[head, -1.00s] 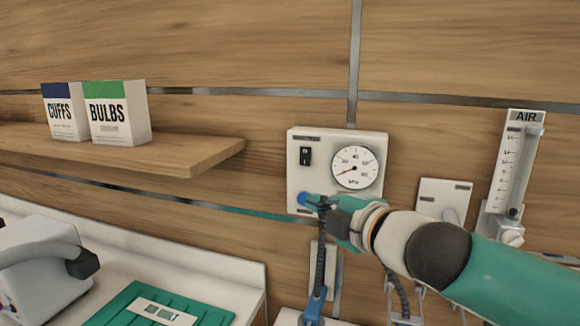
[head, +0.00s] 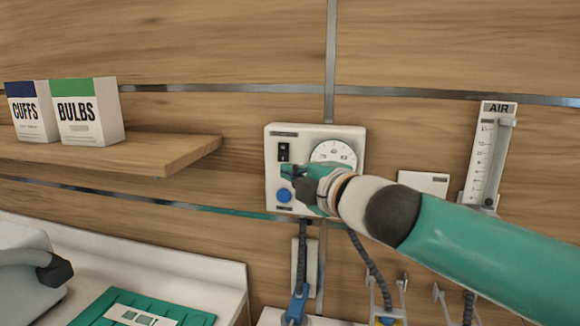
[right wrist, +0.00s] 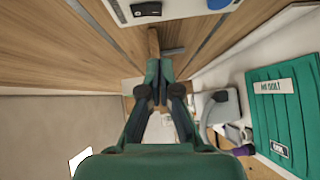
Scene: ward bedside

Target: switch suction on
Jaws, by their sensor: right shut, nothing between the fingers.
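The white suction unit (head: 272,170) is on the wood wall, with a black rocker switch (head: 283,152), a round gauge (head: 334,152) and a blue knob (head: 284,196). My right gripper (head: 288,172) is shut and empty in front of the panel, just below the switch and above the knob. It covers the lower part of the gauge, so the needle is hidden. In the right wrist view, the shut fingers (right wrist: 158,68) point toward the panel, with the switch (right wrist: 146,9) at the top edge. I cannot tell whether the fingertips touch the panel. My left gripper is out of view.
A wooden shelf (head: 165,158) with CUFFS (head: 30,112) and BULBS (head: 88,112) boxes is to the left. An AIR flowmeter (head: 490,150) is on the right. Below are a dark hose (head: 302,255), a counter and a green tray (head: 195,318).

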